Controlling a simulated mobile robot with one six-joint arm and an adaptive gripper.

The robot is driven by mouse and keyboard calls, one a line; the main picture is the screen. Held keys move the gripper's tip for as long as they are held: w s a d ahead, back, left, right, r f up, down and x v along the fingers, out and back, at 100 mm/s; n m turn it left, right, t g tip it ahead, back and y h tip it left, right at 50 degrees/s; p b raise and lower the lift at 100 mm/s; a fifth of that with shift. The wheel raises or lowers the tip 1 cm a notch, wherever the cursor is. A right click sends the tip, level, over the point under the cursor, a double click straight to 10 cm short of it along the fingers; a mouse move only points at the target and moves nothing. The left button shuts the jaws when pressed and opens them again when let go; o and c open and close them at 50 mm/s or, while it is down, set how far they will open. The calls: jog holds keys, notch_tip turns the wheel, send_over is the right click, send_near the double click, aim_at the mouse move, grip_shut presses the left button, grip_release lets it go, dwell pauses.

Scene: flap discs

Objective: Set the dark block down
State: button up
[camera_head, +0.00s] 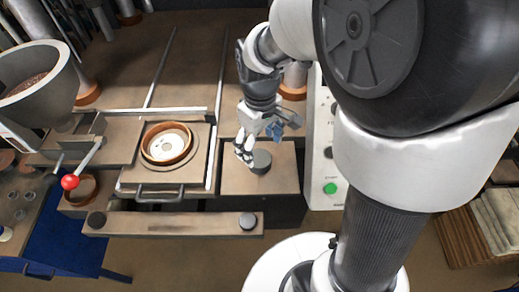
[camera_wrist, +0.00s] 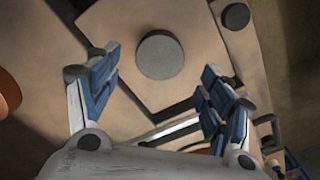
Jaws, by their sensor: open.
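The dark block (camera_head: 260,161) is a short dark grey cylinder. It stands upright on the tan block-shaped stand (camera_head: 237,182) right of the drawer-like tray. In the wrist view the dark block (camera_wrist: 160,55) shows its round top, just beyond my fingertips and between their lines. My gripper (camera_head: 259,143) is open, close to the dark block at its upper left. In the wrist view my gripper's two blue-padded fingers (camera_wrist: 160,85) are spread wide with nothing between them. I cannot tell whether a finger touches the block.
A tray (camera_head: 128,178) with a copper-rimmed ring mould (camera_head: 167,143) lies to the left. A bar (camera_head: 172,224) with dark knobs runs in front. A white panel with a green button (camera_head: 330,188) stands right. A red-knobbed lever (camera_head: 70,182) and hopper (camera_head: 35,85) are far left.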

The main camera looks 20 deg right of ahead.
aim_at(260, 159)
notch_tip(260, 159, up, 6)
jog(key=p, duration=0.1)
jog(key=s+r+m+t, duration=0.2)
jog(key=s+r, duration=0.2)
jog(key=s, duration=0.3)
jog(key=s+r+m+t, duration=0.2)
jog(key=s+r+m, duration=0.1)
jog(key=s, duration=0.5)
jog(key=shift+r+t, duration=0.3)
jog(key=shift+r, duration=0.1)
